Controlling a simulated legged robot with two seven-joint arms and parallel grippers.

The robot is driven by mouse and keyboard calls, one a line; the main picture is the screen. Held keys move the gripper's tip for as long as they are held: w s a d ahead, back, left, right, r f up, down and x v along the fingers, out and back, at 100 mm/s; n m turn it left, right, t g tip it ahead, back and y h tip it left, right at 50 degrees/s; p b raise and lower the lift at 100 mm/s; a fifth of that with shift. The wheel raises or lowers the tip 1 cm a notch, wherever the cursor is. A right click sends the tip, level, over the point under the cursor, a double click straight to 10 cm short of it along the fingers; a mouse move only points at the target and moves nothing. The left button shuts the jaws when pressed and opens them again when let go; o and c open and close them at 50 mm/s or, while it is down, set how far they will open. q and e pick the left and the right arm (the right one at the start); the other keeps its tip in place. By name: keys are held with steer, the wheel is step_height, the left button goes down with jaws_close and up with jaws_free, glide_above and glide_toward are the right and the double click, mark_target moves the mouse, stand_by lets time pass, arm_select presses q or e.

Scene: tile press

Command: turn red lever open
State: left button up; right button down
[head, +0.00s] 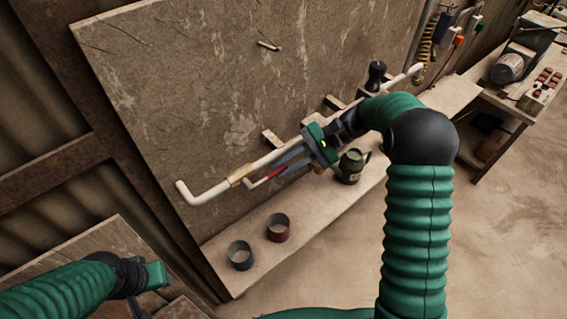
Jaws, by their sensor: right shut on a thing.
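The red lever (275,174) shows as a short red piece below the white pipe (212,193), which runs along the brown board. My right gripper (288,163) reaches in from the right, its grey fingers shut on the red lever. The fingers and the green gripper body hide much of the lever and part of the pipe behind it. My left gripper (142,303) is low at the left, far from the lever. It is dark and partly hidden, so its opening cannot be made out.
A light wooden shelf (320,216) runs below the pipe, holding a grey cup (240,256), a dark red cup (278,228) and a dark green mug (350,167). A black-topped fitting (376,74) stands by the pipe. A workbench (507,103) with machinery is at the upper right.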

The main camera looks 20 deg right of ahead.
steer(key=shift+f, duration=0.15)
stand_by(0.3)
steer(key=c, duration=1.4)
jaws_free()
steer(key=shift+c, duration=0.2)
